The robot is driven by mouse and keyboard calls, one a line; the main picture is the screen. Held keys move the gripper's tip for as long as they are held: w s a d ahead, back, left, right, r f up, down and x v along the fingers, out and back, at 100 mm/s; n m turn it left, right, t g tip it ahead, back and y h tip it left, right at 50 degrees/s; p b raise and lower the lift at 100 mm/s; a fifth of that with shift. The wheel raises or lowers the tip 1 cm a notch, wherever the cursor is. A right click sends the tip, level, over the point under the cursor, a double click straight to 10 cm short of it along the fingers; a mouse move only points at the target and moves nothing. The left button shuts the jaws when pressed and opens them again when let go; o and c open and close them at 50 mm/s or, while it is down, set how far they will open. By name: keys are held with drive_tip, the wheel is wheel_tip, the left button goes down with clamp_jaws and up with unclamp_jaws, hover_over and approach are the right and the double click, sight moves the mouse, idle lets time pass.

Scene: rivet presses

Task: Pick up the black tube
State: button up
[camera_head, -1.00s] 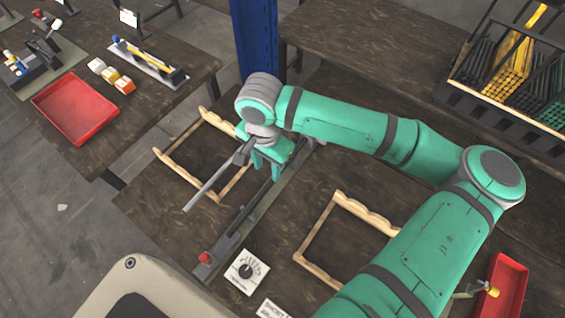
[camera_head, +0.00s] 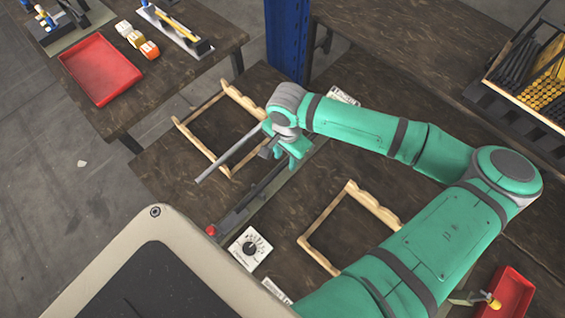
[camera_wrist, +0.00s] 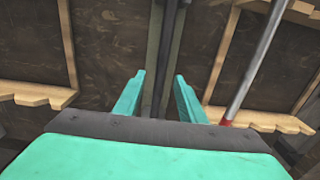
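My gripper (camera_head: 293,160) is over the middle table, above the long narrow press. In the wrist view my gripper (camera_wrist: 160,88) has its two teal fingers apart, with nothing held between them. A long dark bar, which looks like the black tube (camera_wrist: 173,45), runs along the press and passes between the fingers in that view; I cannot tell the height gap. In the head view the dark bar (camera_head: 258,194) slants to the lower left, its upper part hidden by my gripper. A grey lever rod (camera_head: 228,154) is beside my gripper; it also shows in the wrist view (camera_wrist: 256,60).
Wooden cradles stand left (camera_head: 200,150) and right (camera_head: 318,222) of the press. A dial plate (camera_head: 250,249) is near its front end. A rack (camera_head: 510,98) of black and yellow tubes is at upper right. Red trays (camera_head: 102,69) (camera_head: 512,294) and a blue post (camera_head: 287,40) also stand around.

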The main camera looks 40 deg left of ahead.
drive_tip(key=shift+f, duration=0.6)
drive_tip(key=shift+s, duration=0.1)
clamp_jaws()
drive_tip(key=shift+r, duration=0.1)
